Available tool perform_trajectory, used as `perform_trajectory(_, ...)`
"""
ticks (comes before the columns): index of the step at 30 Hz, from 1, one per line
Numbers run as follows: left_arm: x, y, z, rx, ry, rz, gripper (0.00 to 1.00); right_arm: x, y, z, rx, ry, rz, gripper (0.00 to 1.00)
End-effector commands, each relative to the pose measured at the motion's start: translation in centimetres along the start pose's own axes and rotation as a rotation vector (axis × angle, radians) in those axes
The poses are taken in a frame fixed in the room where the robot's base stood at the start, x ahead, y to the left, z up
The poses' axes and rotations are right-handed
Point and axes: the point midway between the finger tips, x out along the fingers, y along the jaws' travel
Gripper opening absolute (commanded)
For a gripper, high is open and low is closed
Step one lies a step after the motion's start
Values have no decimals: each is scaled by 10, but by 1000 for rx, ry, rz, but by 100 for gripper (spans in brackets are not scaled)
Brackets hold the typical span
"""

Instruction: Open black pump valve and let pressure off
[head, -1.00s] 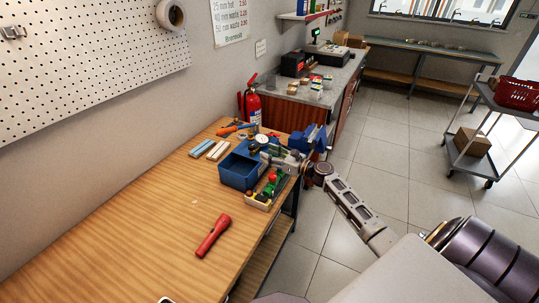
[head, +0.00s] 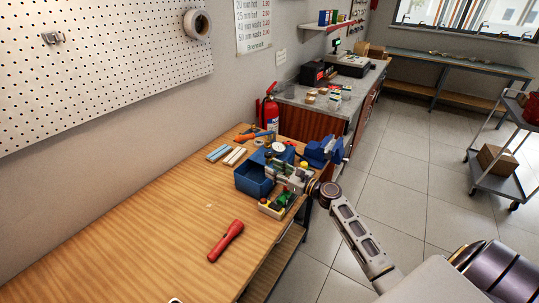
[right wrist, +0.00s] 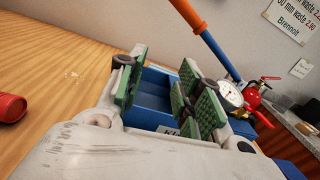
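A blue pump tank (head: 253,181) stands on the wooden bench near its right edge, with a round white gauge (head: 279,148) behind it. In the right wrist view, the tank (right wrist: 153,88) shows between my fingers and the gauge (right wrist: 230,95) lies just beyond the right finger. A blue rod with an orange grip (right wrist: 187,13) rises behind. My right gripper (head: 288,172) is over the tank's right side; in the right wrist view its green-padded fingers (right wrist: 162,92) are wide apart with nothing held. I cannot make out a black valve. My left gripper is not in view.
A blue vise (head: 322,151) stands right of the pump. A tray (head: 272,208) with green and red parts is in front. A red torch (head: 226,241) lies nearer on the bench (head: 150,235). A fire extinguisher (head: 270,113) stands behind. The bench's left part is clear.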

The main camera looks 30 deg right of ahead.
Motion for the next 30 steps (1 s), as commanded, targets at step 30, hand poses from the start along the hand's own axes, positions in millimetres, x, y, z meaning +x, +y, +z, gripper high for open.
perform_trajectory(30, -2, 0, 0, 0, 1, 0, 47, -7, 17, 56, -1367, 275, 77, 35)
